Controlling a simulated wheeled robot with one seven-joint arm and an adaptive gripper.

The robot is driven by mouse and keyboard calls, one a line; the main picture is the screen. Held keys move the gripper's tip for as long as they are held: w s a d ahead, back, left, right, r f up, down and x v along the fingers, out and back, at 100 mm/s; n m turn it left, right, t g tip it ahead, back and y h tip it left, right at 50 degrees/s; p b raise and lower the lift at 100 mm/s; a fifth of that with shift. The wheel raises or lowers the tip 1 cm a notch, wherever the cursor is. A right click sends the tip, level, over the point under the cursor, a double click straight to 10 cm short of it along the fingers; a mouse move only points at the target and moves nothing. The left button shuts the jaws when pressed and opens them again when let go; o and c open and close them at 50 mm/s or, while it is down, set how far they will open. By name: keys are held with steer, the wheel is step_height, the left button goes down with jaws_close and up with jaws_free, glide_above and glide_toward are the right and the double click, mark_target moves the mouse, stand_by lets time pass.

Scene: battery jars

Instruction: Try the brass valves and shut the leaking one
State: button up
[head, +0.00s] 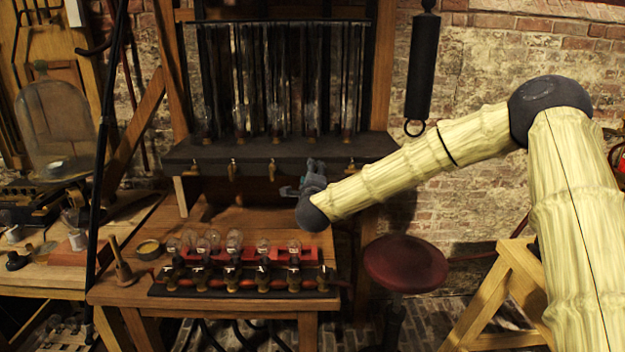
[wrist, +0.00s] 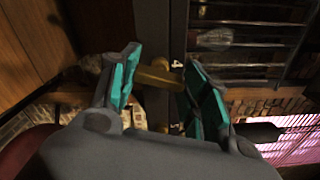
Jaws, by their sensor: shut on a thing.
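A row of brass valves hangs under the dark shelf (head: 225,153) in the head view. In the head view I make out a left valve (head: 187,168), a second (head: 232,172), a third (head: 272,170) and a right-end valve (head: 351,165). My gripper (head: 306,182) is at the shelf's front, between the third and the right-end valve, and hides what is behind it. I cannot make out a leak.
Tall glass jars (head: 312,118) stand on the shelf above the valves. Below, a wooden bench (head: 225,308) carries a red and black rack of small bulbs (head: 234,242). A red stool (head: 405,262) stands to the right, and a dark cylinder (head: 421,65) hangs beside the frame.

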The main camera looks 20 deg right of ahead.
steer(key=shift+n+b, duration=0.3)
steer(key=shift+n, duration=1.6)
steer(key=o, duration=1)
steer(key=v, duration=1.2)
steer(key=shift+d, duration=0.1)
